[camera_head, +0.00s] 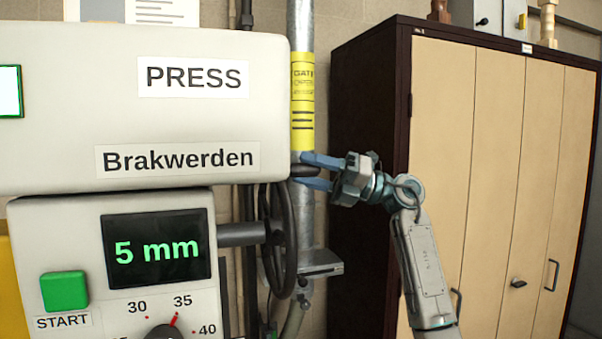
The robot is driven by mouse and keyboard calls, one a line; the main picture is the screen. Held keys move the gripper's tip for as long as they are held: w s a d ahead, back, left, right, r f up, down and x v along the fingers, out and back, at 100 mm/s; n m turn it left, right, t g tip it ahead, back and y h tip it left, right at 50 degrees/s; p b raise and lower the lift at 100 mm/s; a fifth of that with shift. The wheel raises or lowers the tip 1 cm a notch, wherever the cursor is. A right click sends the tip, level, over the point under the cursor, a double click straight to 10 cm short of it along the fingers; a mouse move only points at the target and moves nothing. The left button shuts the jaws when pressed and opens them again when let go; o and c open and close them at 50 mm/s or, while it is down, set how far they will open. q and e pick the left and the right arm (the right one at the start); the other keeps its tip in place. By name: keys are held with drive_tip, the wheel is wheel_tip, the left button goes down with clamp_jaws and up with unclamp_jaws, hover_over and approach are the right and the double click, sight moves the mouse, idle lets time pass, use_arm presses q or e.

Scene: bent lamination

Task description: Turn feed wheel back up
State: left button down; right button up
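The feed wheel (288,243) is a dark handwheel seen nearly edge-on, on a grey shaft (242,234) from the right side of the press. A dark handle (303,171) sticks out to the right at its top. My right gripper (304,170) comes from the right, its blue fingers one above and one below this handle. I cannot tell whether they press on it or only stand around it. The press display (157,249) reads 5 mm. My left gripper is not in view.
The press head (60,145), labelled PRESS and Brakwerden, overhangs left of the wheel. A grey vertical pipe (301,32) with a yellow label stands behind my gripper. A tall wooden cabinet (497,150) stands at right. A green START button (64,291) and a dial (165,332) are lower left.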

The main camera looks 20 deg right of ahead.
drive_tip(key=s+d+b, duration=0.2)
drive_tip(key=s+d, duration=0.1)
drive_tip(key=d, duration=0.6)
drive_tip(key=shift+s, duration=0.25)
idle(0.4)
drive_tip(key=shift+a, duration=0.1)
idle(0.4)
